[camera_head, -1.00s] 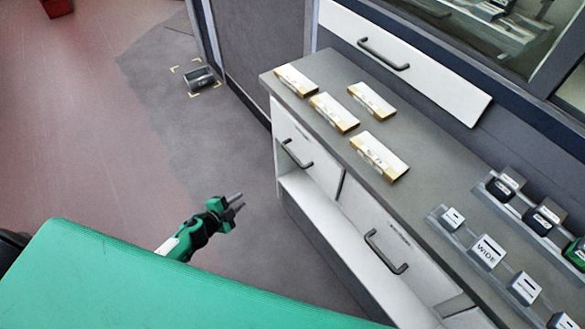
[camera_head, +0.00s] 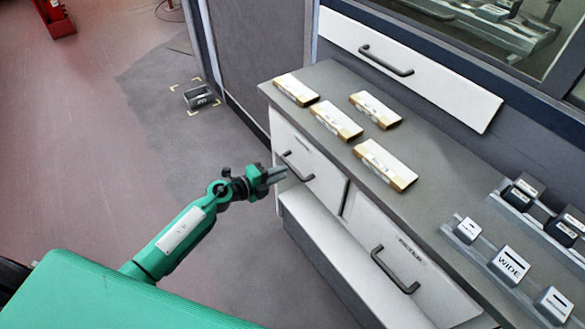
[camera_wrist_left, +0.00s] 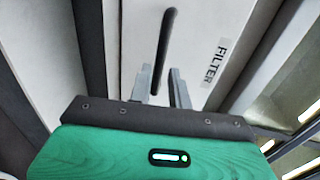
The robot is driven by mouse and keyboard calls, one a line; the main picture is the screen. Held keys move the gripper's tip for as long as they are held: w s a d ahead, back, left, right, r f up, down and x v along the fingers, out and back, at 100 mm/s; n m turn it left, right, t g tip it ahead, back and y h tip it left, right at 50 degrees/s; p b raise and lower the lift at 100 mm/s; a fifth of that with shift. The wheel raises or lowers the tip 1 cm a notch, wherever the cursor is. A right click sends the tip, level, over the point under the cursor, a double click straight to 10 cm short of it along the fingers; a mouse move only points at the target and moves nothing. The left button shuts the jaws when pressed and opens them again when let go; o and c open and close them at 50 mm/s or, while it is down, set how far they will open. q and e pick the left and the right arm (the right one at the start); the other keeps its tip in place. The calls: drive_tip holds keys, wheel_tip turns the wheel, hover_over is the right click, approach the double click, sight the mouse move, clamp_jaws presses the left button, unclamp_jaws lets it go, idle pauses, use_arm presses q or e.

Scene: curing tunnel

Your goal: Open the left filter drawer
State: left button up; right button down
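The left filter drawer (camera_head: 322,180) is a white front at the left end of the cabinet, and it looks shut. Its dark bar handle (camera_head: 297,168) faces my left gripper (camera_head: 281,174). In the left wrist view the drawer front (camera_wrist_left: 206,30) carries a FILTER label. There the handle (camera_wrist_left: 168,30) runs down toward the gap between the two fingers of the left gripper (camera_wrist_left: 161,74). The fingers are apart, one on each side of the handle's lower part, and I see no clear contact. My right gripper is not in view.
A second white drawer (camera_head: 420,262) with a dark handle sits to the right. The countertop (camera_head: 330,82) holds several white-and-tan packs and, at right, racks of small blocks. An open shelf space lies under the left drawer. A grey bin (camera_head: 199,97) stands on the floor.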

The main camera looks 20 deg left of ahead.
sight(292, 167)
use_arm(q)
drive_tip(key=x, duration=0.5)
drive_tip(key=shift+w+d, duration=0.1)
drive_tip(key=shift+w, duration=0.05)
clamp_jaws()
